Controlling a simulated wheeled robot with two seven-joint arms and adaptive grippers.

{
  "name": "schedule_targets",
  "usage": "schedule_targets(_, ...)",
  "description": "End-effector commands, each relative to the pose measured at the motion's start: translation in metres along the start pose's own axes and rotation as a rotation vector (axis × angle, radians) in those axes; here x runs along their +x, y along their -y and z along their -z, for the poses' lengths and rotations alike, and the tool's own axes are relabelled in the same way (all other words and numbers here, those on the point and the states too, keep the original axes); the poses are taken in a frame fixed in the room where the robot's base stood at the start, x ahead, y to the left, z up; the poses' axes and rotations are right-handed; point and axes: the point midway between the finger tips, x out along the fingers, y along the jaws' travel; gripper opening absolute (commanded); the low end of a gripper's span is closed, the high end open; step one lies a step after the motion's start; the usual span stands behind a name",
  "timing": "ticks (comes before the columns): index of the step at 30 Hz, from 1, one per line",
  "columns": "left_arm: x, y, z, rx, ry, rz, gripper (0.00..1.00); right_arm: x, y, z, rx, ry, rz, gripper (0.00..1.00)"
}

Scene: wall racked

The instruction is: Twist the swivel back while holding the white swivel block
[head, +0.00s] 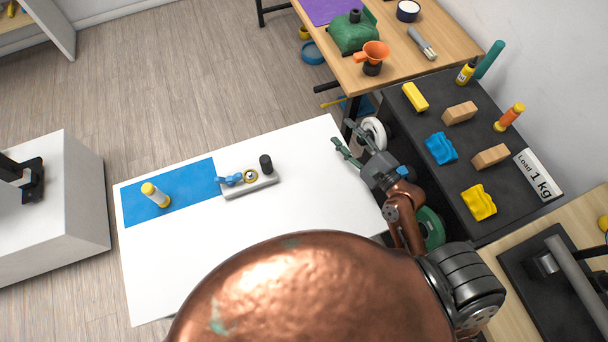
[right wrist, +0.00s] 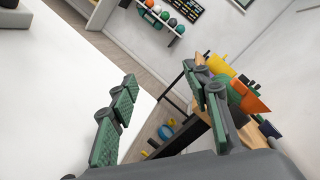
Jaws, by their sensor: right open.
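A pale grey-white block (head: 262,188), which I take for the swivel block, lies on the white table. On it are a blue lever-like part (head: 230,180) at the left end, a round part with a yellow ring (head: 251,175) in the middle, and an upright black knob (head: 266,164) at the right end. My right gripper (head: 350,143) is open and empty, over the table's right edge, well to the right of the block and apart from it. In the right wrist view its two green-padded fingers (right wrist: 163,72) are spread with nothing between them. My left gripper is not in view.
The white table (head: 290,220) is bare between block and gripper. A dark bench (head: 440,130) with coloured blocks and a wooden table (head: 455,45) stand close on the right.

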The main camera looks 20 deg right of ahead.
Motion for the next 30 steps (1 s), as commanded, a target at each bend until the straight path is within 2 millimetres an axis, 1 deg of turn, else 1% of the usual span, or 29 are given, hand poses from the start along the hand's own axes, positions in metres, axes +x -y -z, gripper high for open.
schedule_targets(1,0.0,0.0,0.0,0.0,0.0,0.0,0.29,0.0,-0.021,-0.018,0.143,0.047,-0.062,0.44)
schedule_targets(3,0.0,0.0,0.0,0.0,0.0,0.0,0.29,-0.002,-0.048,-0.043,0.335,0.104,-0.15,0.44)
schedule_targets(6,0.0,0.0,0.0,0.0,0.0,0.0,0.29,-0.009,-0.078,-0.078,0.563,0.166,-0.266,0.44)
schedule_targets(9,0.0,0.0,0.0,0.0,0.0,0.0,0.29,-0.017,-0.097,-0.106,0.727,0.208,-0.36,0.44)
schedule_targets(12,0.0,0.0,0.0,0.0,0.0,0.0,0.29,-0.025,-0.108,-0.125,0.833,0.233,-0.424,0.44)
schedule_targets(16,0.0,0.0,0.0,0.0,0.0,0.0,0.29,-0.027,-0.115,-0.138,0.896,0.248,-0.465,0.44)
schedule_targets(20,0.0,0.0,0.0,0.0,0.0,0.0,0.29,-0.018,-0.118,-0.144,0.905,0.25,-0.47,0.44)
schedule_targets(23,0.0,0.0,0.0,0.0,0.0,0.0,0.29,-0.005,-0.122,-0.151,0.903,0.251,-0.47,0.44)
schedule_targets(30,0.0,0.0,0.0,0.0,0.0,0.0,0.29,0.035,-0.134,-0.168,0.904,0.25,-0.465,0.44)
